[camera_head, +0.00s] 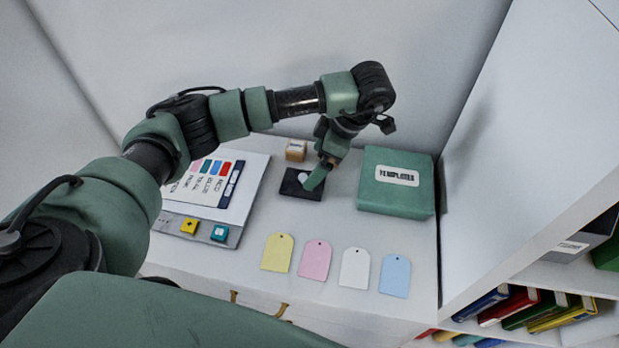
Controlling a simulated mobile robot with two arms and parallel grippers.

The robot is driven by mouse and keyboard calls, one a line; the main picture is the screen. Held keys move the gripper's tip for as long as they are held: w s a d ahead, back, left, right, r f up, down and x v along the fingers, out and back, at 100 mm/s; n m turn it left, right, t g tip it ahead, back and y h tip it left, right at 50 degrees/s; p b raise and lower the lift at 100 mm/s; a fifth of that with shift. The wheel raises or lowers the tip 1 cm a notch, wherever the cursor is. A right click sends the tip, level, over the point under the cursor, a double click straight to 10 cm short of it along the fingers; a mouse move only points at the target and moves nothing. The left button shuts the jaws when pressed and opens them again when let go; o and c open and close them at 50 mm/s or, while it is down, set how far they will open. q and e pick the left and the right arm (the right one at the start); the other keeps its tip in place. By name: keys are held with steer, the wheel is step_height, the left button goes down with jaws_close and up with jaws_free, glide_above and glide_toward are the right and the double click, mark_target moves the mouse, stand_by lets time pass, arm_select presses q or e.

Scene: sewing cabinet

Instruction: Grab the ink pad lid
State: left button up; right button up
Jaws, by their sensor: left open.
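The ink pad (290,184) is a dark, flat square with a pale mark on top, lying on the white cabinet top; its lid looks to be on it, but I cannot tell lid from base. My left gripper (315,180) points down over the right side of the ink pad and hides part of it. It is open, and I cannot tell whether its fingers touch the pad. My right gripper is not in view.
A small wooden stamp block (296,150) stands behind the pad. A green templates box (398,187) is to the right. Yellow (278,252), pink (315,260), white (355,267) and blue (396,276) tags lie in front. A chart board (229,211) is left.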

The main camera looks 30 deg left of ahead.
mark_target(305, 177)
arm_select(q)
steer(key=shift+s+a+f+p, duration=0.15)
steer(key=shift+s+a+f, duration=0.15)
steer(key=shift+f, duration=0.15)
steer(key=shift+s+a+f+p, duration=0.15)
steer(key=shift+s+a+f, duration=0.1)
steer(key=shift+f, duration=0.2)
steer(key=shift+p+x, duration=0.95)
steer(key=shift+x, duration=0.1)
steer(key=x, duration=0.2)
steer(key=shift+w+a+f, duration=0.1)
steer(key=shift+w+f, duration=0.1)
steer(key=shift+f, duration=0.1)
steer(key=c, duration=1.7)
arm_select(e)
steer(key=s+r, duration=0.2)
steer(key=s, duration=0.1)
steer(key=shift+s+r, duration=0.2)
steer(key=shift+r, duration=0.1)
